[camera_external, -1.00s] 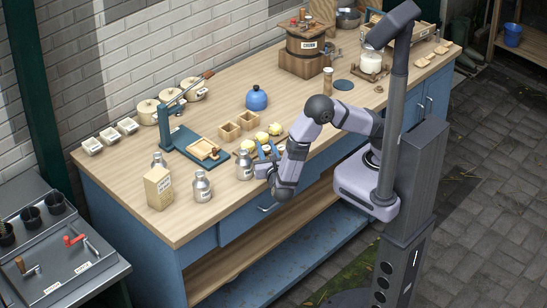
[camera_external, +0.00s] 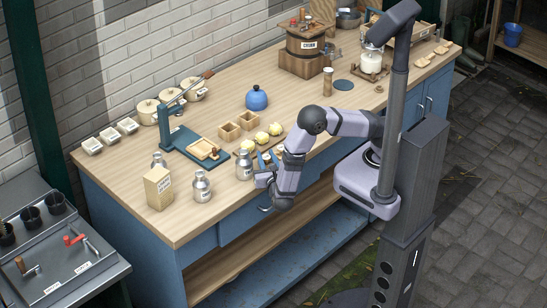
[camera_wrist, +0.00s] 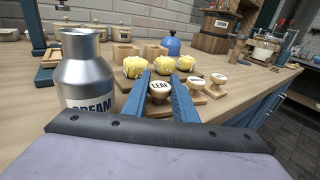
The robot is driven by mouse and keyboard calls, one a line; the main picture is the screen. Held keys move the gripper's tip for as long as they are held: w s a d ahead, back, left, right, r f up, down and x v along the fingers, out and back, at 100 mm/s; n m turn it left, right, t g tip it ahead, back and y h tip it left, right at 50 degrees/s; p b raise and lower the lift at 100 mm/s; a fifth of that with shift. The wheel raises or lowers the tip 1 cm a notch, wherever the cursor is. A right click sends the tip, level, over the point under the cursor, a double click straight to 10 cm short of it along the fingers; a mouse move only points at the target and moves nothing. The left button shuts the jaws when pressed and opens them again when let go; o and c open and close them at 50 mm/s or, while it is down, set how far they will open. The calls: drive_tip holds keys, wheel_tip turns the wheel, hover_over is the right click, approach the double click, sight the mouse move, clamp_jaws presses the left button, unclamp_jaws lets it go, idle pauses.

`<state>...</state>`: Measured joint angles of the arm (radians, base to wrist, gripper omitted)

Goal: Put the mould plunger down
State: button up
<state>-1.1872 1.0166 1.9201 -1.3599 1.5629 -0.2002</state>
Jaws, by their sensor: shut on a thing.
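My gripper (camera_wrist: 160,78) has its two blue fingers on either side of a pale wooden plunger knob labelled LEAF (camera_wrist: 159,88) and is shut on it. The knob points up toward the wrist camera; I cannot tell whether its base touches the table. In the external view my gripper (camera_external: 262,172) is low at the front edge of the workbench (camera_external: 330,123), right of a metal can, and the plunger is hard to make out there. Two similar wooden plungers, one (camera_wrist: 196,84) and another (camera_wrist: 217,79), stand to the right in the wrist view.
A metal can labelled CREAM (camera_wrist: 85,73) stands close on the left. Yellow butter lumps (camera_wrist: 163,65) lie on a board just beyond the fingers, with two wooden boxes (camera_external: 229,131) behind. The bench top right of the plungers looks clear.

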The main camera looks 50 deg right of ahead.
drive_tip(key=shift+f, duration=0.2)
drive_tip(key=o, duration=1)
drive_tip(key=b+v, duration=0.1)
drive_tip(key=v, duration=0.1)
drive_tip(key=b+v, duration=0.1)
drive_tip(key=v, duration=0.1)
drive_tip(key=b+v, duration=0.1)
drive_tip(key=v, duration=0.2)
drive_tip(key=shift+s+d+r, duration=0.1)
drive_tip(key=shift+s+r, duration=0.1)
drive_tip(key=shift+r, duration=0.1)
drive_tip(key=o, duration=0.4)
